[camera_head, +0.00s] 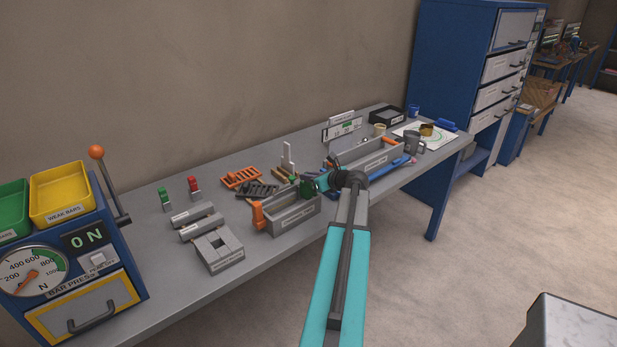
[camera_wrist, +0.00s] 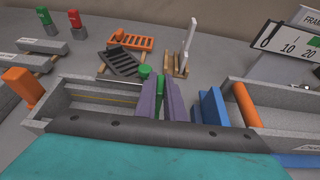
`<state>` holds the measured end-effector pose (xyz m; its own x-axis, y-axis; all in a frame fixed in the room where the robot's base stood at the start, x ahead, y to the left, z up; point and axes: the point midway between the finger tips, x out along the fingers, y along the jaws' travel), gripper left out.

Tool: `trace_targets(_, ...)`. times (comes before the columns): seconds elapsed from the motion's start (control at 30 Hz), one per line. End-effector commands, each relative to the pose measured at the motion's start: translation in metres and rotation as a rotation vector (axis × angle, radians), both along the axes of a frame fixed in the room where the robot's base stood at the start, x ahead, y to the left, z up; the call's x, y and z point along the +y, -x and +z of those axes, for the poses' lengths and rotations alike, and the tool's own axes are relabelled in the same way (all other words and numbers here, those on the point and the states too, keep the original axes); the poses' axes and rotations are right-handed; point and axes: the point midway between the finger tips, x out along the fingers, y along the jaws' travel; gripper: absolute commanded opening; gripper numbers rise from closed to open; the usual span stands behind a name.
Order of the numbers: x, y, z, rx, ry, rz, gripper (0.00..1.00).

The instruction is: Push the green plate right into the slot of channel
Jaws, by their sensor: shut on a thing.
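The green plate (camera_head: 307,189) stands at the right end of a grey channel (camera_head: 291,218), mostly hidden by my gripper (camera_head: 322,183). In the wrist view, the green plate (camera_wrist: 160,84) shows as a narrow strip between the two purple fingers of my gripper (camera_wrist: 162,92), which is shut on it. The same channel (camera_wrist: 95,93) runs to the left of the fingers. An orange block (camera_wrist: 24,84) stands at its far left end. The plate's lower edge and the slot are hidden, so I cannot tell how deep the plate sits.
Right of my fingers stand a blue piece (camera_wrist: 211,106) and a second grey channel with an orange piece (camera_wrist: 246,104). Behind are orange (camera_wrist: 131,39) and dark (camera_wrist: 121,62) slotted racks. A bar press (camera_head: 75,270) stands at the table's left end.

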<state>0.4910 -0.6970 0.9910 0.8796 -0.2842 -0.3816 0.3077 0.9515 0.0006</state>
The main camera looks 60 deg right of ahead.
Motion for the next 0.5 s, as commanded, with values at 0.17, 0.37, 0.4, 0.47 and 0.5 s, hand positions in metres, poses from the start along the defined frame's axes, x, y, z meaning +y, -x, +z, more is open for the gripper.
trace_targets(0.17, -0.0001, -0.0001, -0.0032, 0.000, 0.000, 0.000, 0.00)
trace_targets(0.37, -0.0001, -0.0001, -0.0063, -0.001, 0.000, 0.000, 0.00)
trace_targets(0.4, -0.0001, -0.0001, -0.0070, -0.001, 0.000, 0.000, 0.00)
trace_targets(0.47, -0.0001, 0.0000, -0.0079, -0.001, 0.000, 0.000, 0.00)
trace_targets(0.5, -0.0001, -0.0001, -0.0086, -0.001, 0.000, 0.000, 0.00)
